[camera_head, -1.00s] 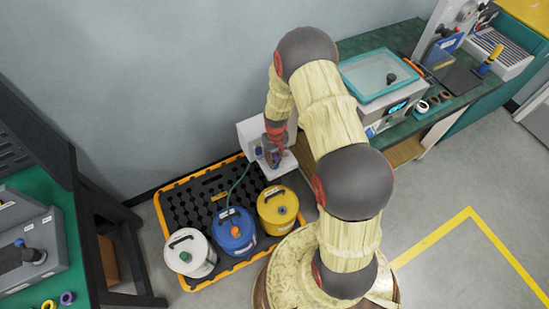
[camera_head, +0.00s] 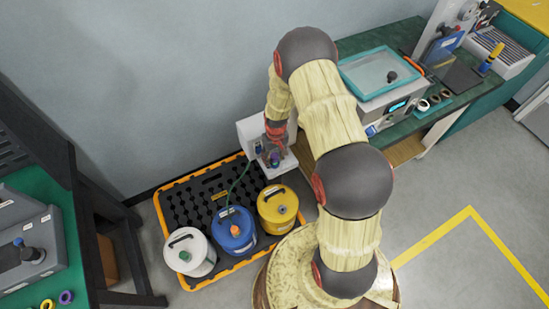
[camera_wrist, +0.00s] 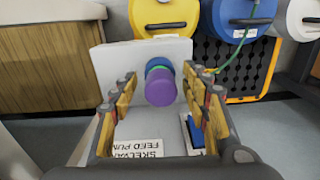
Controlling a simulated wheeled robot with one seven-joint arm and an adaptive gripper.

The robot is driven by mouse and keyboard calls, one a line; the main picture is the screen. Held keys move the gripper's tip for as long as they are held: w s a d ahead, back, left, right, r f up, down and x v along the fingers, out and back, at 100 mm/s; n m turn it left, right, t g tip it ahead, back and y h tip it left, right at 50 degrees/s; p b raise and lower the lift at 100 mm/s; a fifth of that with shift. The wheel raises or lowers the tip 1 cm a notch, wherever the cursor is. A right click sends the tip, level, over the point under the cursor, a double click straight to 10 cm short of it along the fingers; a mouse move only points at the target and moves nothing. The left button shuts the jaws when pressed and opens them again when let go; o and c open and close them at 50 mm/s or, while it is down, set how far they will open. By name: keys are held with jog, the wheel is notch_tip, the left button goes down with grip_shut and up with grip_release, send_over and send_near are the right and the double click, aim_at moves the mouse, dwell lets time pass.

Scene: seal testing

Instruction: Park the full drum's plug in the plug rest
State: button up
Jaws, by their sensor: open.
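A purple-topped plug-like piece (camera_wrist: 160,87) with a blue and green lower part stands on the white ledge of the feed pump unit (camera_wrist: 112,62). It also shows as a small purple spot in the head view (camera_head: 275,160). My gripper (camera_wrist: 164,80) is open, with a finger on each side of the piece and gaps between. In the head view my gripper (camera_head: 274,146) is over the ledge. What holds the piece from below is hidden. Yellow (camera_head: 278,207), blue (camera_head: 233,232) and white (camera_head: 190,254) drums stand in a row; I cannot tell which is full.
The drums stand on a black spill pallet with an orange rim (camera_head: 163,212). A green hose (camera_head: 240,180) runs from the pump unit to the blue drum. A green bench with a water tank (camera_head: 380,75) is at right, a dark-framed bench (camera_head: 75,200) at left.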

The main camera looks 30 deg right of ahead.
jog(key=shift+r, duration=0.1)
notch_tip(320, 180, up, 12)
jog(key=shift+d+f, duration=0.1)
jog(key=shift+d, duration=0.05)
dwell(0.4)
dwell(0.4)
